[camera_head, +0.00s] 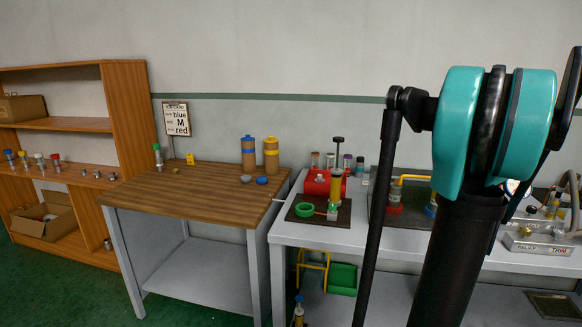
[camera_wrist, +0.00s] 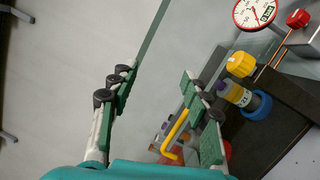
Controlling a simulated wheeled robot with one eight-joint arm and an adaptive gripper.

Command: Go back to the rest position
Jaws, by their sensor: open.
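My gripper (camera_wrist: 163,95) shows in the wrist view with its two green-padded fingers wide apart and nothing between them. In the head view my teal and black arm fills the right side, and the gripper cannot be made out there. My arm hides part of the bench.
A wooden-topped table (camera_head: 195,187) holds two tan cylinders (camera_head: 271,155) and a sign (camera_head: 176,119). A shelf (camera_head: 75,125) stands at far left. A yellow bent pipe (camera_wrist: 174,131), a yellow knob (camera_wrist: 240,64) and a gauge (camera_wrist: 255,12) lie near the right finger in the wrist view.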

